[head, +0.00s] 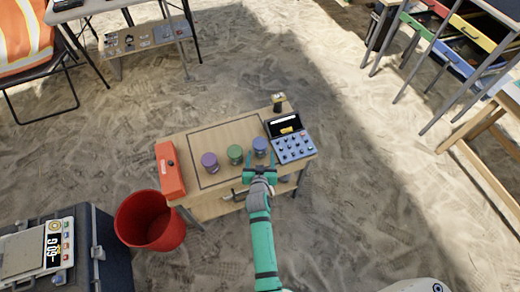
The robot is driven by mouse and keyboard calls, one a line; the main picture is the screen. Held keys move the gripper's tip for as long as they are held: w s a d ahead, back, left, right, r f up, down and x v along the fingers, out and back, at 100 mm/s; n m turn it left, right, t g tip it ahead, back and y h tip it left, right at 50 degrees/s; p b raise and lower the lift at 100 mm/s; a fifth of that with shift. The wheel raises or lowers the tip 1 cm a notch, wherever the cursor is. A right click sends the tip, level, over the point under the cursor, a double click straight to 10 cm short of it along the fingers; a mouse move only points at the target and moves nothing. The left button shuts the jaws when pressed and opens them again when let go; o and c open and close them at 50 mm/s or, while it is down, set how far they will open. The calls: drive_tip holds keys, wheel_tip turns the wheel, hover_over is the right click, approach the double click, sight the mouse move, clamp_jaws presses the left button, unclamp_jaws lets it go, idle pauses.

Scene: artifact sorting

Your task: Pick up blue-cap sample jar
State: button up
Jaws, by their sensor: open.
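Three small jars stand in a row on a low wooden table (228,136) in the head view. The blue-cap sample jar (260,146) is the rightmost. The green-capped jar (234,153) is in the middle and the purple-capped jar (209,161) is on the left. My gripper (260,163) is open, with its teal fingers just in front of the blue-cap jar, at its near side. The jar's lower part is partly hidden, and I cannot tell whether the fingers touch it.
A blue-grey case with round items (294,147) stands close right of the blue-cap jar. An orange-red box (170,168) lies at the table's left end, and a dark-and-yellow object (278,103) at the back right corner. A red bucket (150,222) stands on the sand left.

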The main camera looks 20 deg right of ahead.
sight(260, 153)
drive_tip(key=x, duration=0.4)
drive_tip(key=shift+w+a+r, duration=0.15)
drive_tip(key=shift+r, duration=0.15)
drive_tip(key=shift+w+f, duration=0.3)
drive_tip(key=shift+w, duration=0.2)
drive_tip(key=c, duration=1.2)
drive_tip(key=shift+o, duration=0.2)
drive_tip(key=shift+r, duration=0.1)
